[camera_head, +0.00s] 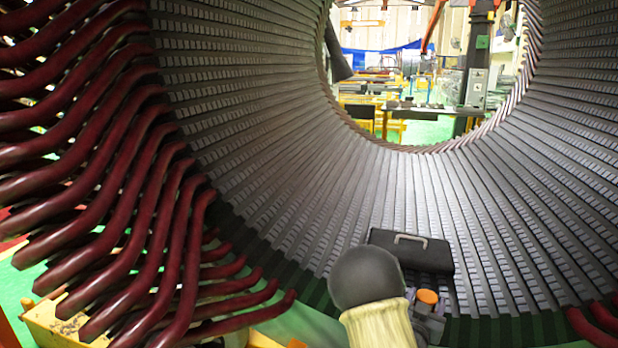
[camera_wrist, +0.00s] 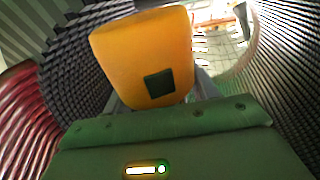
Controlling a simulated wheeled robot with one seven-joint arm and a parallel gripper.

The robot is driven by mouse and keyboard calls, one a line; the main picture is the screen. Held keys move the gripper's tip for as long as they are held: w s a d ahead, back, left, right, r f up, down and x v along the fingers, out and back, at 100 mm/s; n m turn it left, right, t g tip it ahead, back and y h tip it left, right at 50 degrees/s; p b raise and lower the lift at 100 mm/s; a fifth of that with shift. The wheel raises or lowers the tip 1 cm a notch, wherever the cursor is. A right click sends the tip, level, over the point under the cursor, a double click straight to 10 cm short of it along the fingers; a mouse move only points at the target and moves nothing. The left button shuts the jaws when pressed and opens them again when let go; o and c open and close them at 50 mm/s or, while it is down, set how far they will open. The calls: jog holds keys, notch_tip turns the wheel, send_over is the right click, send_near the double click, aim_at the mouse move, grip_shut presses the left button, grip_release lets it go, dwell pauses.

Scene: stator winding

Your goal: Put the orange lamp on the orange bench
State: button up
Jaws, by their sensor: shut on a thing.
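The orange lamp (camera_wrist: 140,48), a rounded orange block with a dark square on its face, fills the upper middle of the wrist view. My gripper (camera_wrist: 158,96) is shut on it, with grey fingers partly showing at its sides. In the head view, a small orange round part (camera_head: 427,296) shows beside my arm at the bottom; I cannot tell whether it is the lamp. A yellow-orange bench (camera_head: 397,126) stands far off, seen through the round opening of the stator. I cannot tell for sure that it is the orange bench.
The ribbed grey stator bore (camera_head: 300,150) surrounds my arm. Dark red winding bars (camera_head: 110,200) stick out on the left. A black case with a pale handle (camera_head: 413,252) lies on the bore floor near my arm. Green floor (camera_head: 428,130) shows beyond the opening.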

jog(key=s+a+f+n+t+y, duration=0.1)
jog(key=s+a+f+n+y, duration=0.2)
jog(key=s+a+f+y, duration=0.35)
jog(key=s+a+f+n+t+y, duration=0.2)
jog(key=s+a+f+n+y, duration=0.15)
jog(key=a+f, duration=0.55)
notch_tip(320, 180, up, 20)
jog(key=s+d+p, duration=0.2)
jog(key=p, duration=2.9)
jog(key=shift+s+h+p, duration=0.15)
jog(key=shift+h+p, duration=0.25)
jog(key=shift+a, duration=0.25)
jog(key=shift+a, duration=0.1)
